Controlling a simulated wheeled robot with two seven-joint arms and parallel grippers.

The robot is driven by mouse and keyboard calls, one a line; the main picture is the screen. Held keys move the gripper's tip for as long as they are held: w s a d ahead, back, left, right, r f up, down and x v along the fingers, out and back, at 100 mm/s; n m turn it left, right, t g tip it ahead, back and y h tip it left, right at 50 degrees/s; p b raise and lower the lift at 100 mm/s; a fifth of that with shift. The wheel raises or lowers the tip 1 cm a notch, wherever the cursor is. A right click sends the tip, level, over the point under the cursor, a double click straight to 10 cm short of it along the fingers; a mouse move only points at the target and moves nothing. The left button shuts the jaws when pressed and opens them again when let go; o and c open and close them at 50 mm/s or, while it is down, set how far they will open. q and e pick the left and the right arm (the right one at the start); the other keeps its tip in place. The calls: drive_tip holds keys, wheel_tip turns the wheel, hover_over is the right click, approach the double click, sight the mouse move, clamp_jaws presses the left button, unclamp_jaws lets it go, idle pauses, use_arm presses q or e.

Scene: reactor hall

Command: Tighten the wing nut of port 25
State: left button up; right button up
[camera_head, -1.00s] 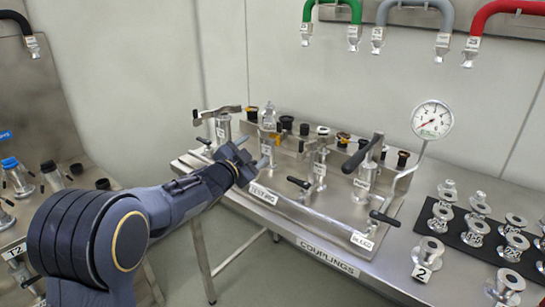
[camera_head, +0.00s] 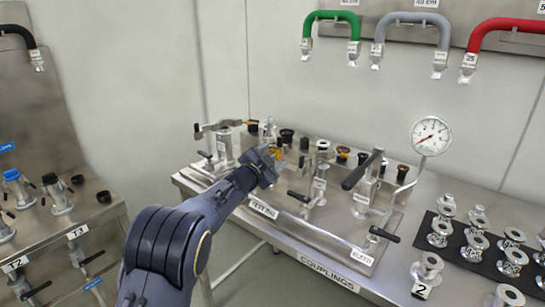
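The test rig (camera_head: 335,240), a steel plate labelled TEST RIG, lies on the couplings table and carries several upright metal ports. A left port (camera_head: 223,143) has a clamp with a side arm (camera_head: 217,126) across its top. A middle port (camera_head: 318,186) stands right of my gripper, and a right port (camera_head: 368,188) has a long black handle (camera_head: 362,170). The port numbers are too small to read, so I cannot tell which is port 25 or pick out its wing nut. My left gripper (camera_head: 270,160) is between the left and middle ports; its fingers are unclear.
A pressure gauge (camera_head: 430,136) rises at the rig's right. A black mat (camera_head: 455,248) with several metal fittings lies at the table's right. Black levers (camera_head: 384,234) stick out in front. Coloured hoses (camera_head: 332,20) hang behind. A rack (camera_head: 60,225) stands left.

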use_arm(q)
drive_tip(key=c, duration=0.9)
drive_tip(key=m+b, duration=0.4)
drive_tip(key=b, duration=0.1)
drive_tip(key=m+b, duration=0.2)
drive_tip(key=b, duration=0.1)
drive_tip(key=shift+f+t+h, duration=0.3)
drive_tip(key=shift+f, duration=0.05)
drive_tip(key=m+b, duration=0.2)
drive_tip(key=m, duration=0.2)
drive_tip(key=shift+h+b, duration=0.3)
drive_tip(key=shift+h, duration=0.1)
drive_tip(key=shift+m+b, duration=0.65)
drive_tip(key=shift+m, duration=0.55)
drive_tip(key=shift+r, duration=0.1)
drive_tip(key=o, duration=1)
